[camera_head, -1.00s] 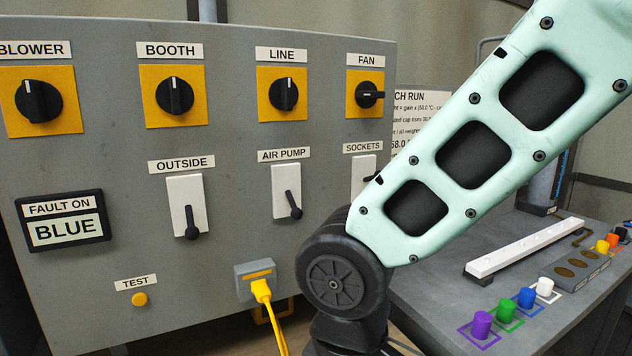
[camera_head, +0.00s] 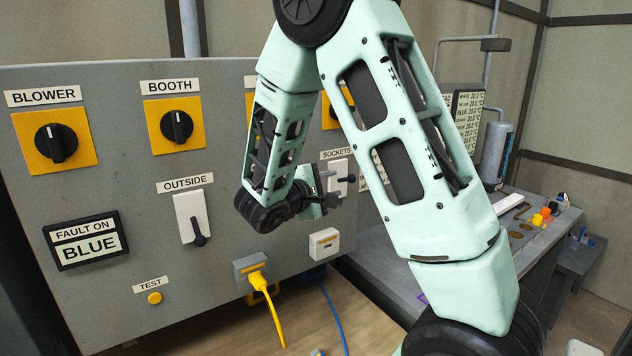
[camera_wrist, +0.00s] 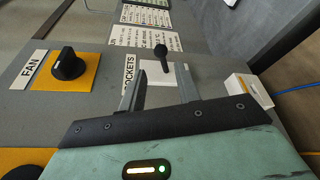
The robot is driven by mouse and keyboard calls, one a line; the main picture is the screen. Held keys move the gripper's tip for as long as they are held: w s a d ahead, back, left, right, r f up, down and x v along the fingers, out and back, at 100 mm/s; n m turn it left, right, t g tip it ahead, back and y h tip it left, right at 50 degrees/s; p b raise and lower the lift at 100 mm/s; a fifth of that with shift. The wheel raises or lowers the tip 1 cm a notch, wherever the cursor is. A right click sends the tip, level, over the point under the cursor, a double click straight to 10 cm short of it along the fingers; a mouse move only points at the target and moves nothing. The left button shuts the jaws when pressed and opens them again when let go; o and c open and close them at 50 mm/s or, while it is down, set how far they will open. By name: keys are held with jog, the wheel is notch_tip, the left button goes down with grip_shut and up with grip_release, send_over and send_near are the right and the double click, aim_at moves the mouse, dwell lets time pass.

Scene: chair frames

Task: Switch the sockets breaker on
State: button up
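The sockets breaker is a white plate (camera_head: 337,170) with a black lever (camera_head: 351,179), under the SOCKETS label on the grey panel. My gripper (camera_head: 328,200) is beside it, partly hidden by my own arm. In the wrist view the breaker plate (camera_wrist: 180,70) lies just beyond my fingers, and its black-knobbed lever (camera_wrist: 161,51) sticks out from it. My gripper (camera_wrist: 161,88) is open there, its two fingers apart with nothing held between them. The lever appears just beyond the fingertips; I cannot tell whether they touch or whether it is up or down.
The OUTSIDE breaker (camera_head: 192,218) has its lever down. The FAN knob (camera_wrist: 68,64) is close to my gripper in the wrist view. A yellow cable (camera_head: 266,290) hangs from a socket, with a white box (camera_head: 324,243) beside it. My arm hides the AIR PUMP breaker.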

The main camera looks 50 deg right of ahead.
aim_at(349, 178)
jog(key=d, duration=0.2)
jog(key=d+f, duration=0.1)
jog(key=d, duration=0.3)
jog(key=shift+w+f+b, duration=0.2)
jog(key=shift+w+b, duration=0.05)
jog(key=shift+b, duration=0.1)
jog(key=shift+d+b, duration=0.5)
jog(key=shift+d, duration=0.25)
jog(key=shift+r, duration=0.1)
jog(key=c, duration=0.5)
jog(key=shift+w+r, duration=0.1)
